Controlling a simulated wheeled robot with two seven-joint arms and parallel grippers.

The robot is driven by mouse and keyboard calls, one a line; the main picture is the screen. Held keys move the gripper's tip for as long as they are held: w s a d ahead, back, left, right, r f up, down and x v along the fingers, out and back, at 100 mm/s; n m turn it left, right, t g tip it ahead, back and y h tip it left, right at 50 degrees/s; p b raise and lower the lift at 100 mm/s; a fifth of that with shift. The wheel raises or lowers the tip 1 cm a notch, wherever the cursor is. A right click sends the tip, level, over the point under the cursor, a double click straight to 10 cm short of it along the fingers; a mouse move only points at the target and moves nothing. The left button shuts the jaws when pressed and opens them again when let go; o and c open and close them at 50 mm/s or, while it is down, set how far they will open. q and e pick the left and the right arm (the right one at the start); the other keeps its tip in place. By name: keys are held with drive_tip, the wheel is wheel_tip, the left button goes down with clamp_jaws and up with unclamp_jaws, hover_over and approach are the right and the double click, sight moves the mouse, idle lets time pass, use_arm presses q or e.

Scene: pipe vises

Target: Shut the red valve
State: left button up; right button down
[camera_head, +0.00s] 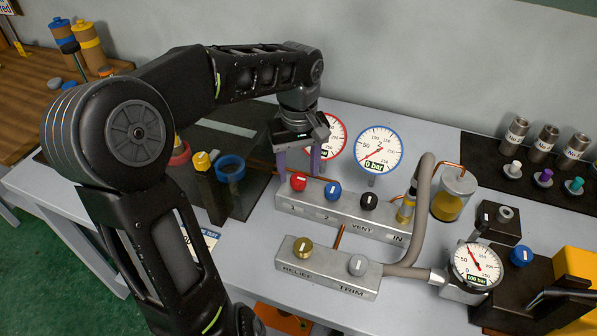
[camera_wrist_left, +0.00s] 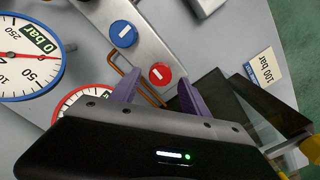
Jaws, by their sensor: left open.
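The red valve (camera_head: 298,182) is a round red knob with a white mark, on the left end of a grey metal manifold (camera_head: 322,207). It also shows in the left wrist view (camera_wrist_left: 161,74). My left gripper (camera_head: 299,164) is open, with its purple fingers just above and behind the red valve. In the left wrist view the fingers (camera_wrist_left: 157,92) lie to either side of the knob, apart from it, with nothing between the tips. The red-rimmed gauge (camera_head: 335,133) is partly hidden behind my gripper. My right gripper is not in view.
A blue knob (camera_head: 333,190) and a black knob (camera_head: 369,201) sit along the same manifold. A blue-rimmed gauge (camera_head: 378,150) reads 0 bar. A lower block (camera_head: 325,273) carries a brass knob (camera_head: 303,247). A grey hose (camera_head: 419,225) curves at right.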

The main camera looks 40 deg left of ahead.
use_arm(q)
drive_tip(key=shift+f, duration=0.85)
drive_tip(key=shift+c, duration=0.5)
clamp_jaws()
